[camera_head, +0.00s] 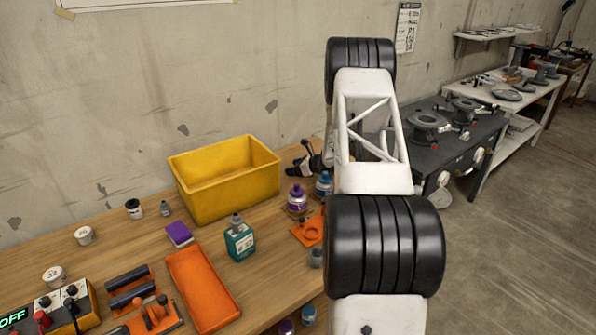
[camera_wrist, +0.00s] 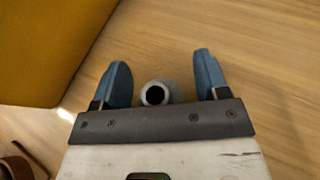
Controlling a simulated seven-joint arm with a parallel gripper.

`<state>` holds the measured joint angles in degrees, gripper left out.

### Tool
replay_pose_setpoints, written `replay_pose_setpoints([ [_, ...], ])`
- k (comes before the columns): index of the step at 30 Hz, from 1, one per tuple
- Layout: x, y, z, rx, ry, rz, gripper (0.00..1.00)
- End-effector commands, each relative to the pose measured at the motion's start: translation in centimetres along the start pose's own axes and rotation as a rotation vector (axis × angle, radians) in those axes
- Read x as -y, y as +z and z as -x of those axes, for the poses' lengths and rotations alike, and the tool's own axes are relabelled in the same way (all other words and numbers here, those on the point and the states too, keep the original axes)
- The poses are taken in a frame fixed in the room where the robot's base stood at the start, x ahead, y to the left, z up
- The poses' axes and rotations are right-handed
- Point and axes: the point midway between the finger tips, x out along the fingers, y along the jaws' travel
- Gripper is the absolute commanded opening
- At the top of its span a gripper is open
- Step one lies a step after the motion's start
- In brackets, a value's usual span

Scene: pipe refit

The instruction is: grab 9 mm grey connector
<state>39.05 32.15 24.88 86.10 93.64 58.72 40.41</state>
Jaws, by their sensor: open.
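A small grey round connector (camera_wrist: 173,90) with a dark central hole stands on the wooden table in the wrist view. Its size marking is not readable. My gripper (camera_wrist: 161,62) is open, with one blue finger on each side of the connector and visible gaps to both. The connector sits near the base of the fingers in the picture; their height above the table is hard to tell.
A yellow bin (camera_head: 225,180) stands near the wall; a yellow wall (camera_wrist: 45,50) fills the upper left of the wrist view. Bare wood lies right of the gripper.

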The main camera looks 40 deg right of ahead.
Motion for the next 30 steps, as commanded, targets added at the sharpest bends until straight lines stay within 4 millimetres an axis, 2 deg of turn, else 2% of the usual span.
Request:
replay_pose_setpoints([
  [5, 0.0, 0.0, 0.0, 0.0, 0.0, 0.0, 0.66],
  [15, 0.0, 0.0, 0.0, 0.0, 0.0, 0.0, 0.14],
  [24, 0.0, 0.2, 0.1, 0.0, 0.0, 0.001, 0.14],
  [30, 0.1, 1.3, 0.6, 0.001, -0.001, 0.002, 0.14],
])
